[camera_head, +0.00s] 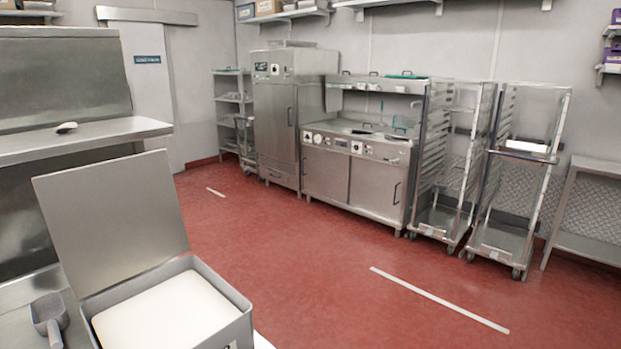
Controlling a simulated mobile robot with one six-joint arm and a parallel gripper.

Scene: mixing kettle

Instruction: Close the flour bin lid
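The flour bin (237,301) is a grey metal box at the bottom left, cut off by the lower picture edge. White flour (165,315) fills it close to the rim. Its lid (112,220) is a flat metal panel that stands up along the bin's far left side, open and tilted slightly back. My gripper is not in view, so its place relative to the lid cannot be told.
A grey scoop (49,315) lies on the steel surface left of the bin. A steel counter (85,138) with a small object (66,128) stands behind. Red floor (310,265) is clear to the right. Wheeled racks (448,165) and cabinets line the far wall.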

